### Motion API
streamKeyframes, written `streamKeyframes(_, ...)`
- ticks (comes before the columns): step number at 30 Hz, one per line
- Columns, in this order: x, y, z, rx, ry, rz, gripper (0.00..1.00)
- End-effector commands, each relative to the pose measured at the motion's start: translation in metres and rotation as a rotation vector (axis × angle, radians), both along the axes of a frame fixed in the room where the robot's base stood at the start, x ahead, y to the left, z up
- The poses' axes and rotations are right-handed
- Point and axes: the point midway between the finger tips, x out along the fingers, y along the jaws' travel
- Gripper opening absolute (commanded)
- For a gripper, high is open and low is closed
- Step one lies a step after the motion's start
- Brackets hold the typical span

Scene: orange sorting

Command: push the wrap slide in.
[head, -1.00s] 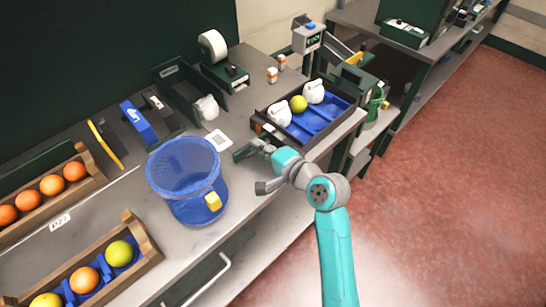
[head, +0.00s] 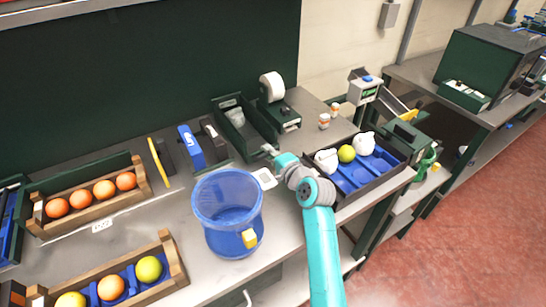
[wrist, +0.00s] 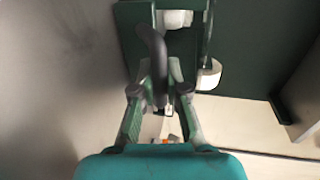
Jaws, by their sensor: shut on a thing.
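The wrap station is a dark green channel (head: 243,127) on the bench, with pale material (head: 232,103) showing toward its far end. My gripper (head: 270,149) is at the channel's near end, low over the bench. In the wrist view my gripper (wrist: 160,108) is shut on a dark curved handle (wrist: 154,55), which appears to belong to the wrap slide. Beyond it are the green body of the station (wrist: 131,45) and a white thing (wrist: 175,18). My arm and gripper partly hide the near end, so the slide's exact depth cannot be told.
A blue basket (head: 228,210) stands left of my arm. A dark tray with blue inserts (head: 372,176) holds a green-yellow fruit (head: 346,153) and white wrapped ones (head: 326,160) to the right.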

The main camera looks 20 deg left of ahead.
Motion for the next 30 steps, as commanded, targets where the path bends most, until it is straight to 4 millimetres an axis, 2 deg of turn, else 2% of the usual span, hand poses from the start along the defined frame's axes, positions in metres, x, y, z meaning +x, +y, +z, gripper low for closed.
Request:
streamKeyframes(9,0.001,0.002,0.002,0.002,-0.003,-0.001,0.0)
streamKeyframes(10,0.001,0.002,0.002,0.002,-0.003,-0.001,0.15)
streamKeyframes(13,0.001,0.002,0.002,0.002,-0.003,-0.001,0.39)
streamKeyframes(23,0.0,0.0,0.001,0.001,-0.002,-0.001,0.39)
streamKeyframes(30,-0.017,-0.022,0.007,0.001,-0.004,-0.001,0.39)
